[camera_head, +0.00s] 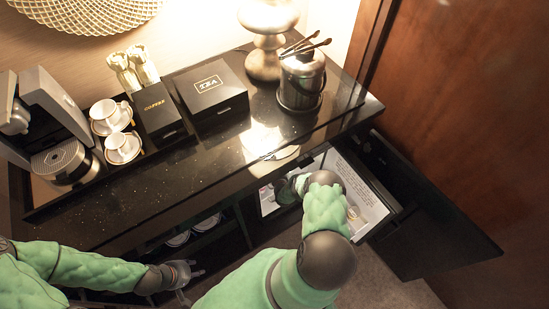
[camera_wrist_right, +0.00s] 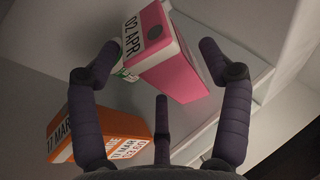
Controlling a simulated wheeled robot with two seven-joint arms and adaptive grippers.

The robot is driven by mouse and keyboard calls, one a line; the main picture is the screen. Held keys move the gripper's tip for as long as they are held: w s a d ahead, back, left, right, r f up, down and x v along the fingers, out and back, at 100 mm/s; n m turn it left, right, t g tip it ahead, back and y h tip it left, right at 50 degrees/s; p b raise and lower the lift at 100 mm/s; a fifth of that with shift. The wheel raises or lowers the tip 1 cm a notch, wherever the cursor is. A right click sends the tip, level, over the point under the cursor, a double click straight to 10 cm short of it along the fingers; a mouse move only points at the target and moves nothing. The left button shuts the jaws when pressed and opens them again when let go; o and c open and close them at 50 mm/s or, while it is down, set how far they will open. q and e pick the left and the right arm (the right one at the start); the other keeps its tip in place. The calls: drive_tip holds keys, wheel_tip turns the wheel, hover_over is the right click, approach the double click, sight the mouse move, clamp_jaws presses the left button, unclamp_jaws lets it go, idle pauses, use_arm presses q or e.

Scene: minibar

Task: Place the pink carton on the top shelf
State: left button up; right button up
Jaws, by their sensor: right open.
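The pink carton (camera_wrist_right: 172,66) shows in the right wrist view, with a white label reading "02 APR". It looks tilted in this view. My right gripper (camera_wrist_right: 160,62) is open, with a finger on either side of the carton; I cannot tell whether they touch it. In the head view the right arm reaches down into the open minibar, and the carton is not visible there. A pale shelf-like panel (camera_wrist_right: 235,62) lies behind the carton; I cannot tell which shelf it is. My left gripper (camera_head: 186,273) is empty, fingers apart, before the cabinet.
An orange carton (camera_wrist_right: 115,137) labelled "17 MAR" sits at lower left in the right wrist view. The dark counter (camera_head: 225,150) holds a coffee machine (camera_head: 50,120), cups, a tea box (camera_head: 211,92) and an ice bucket (camera_head: 301,82). The open minibar door (camera_head: 425,225) stands at right.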

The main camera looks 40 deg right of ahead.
drive_tip(key=p+v, duration=0.2)
drive_tip(key=v, duration=0.5)
drive_tip(key=shift+a+f, duration=0.1)
drive_tip(key=shift+a, duration=0.05)
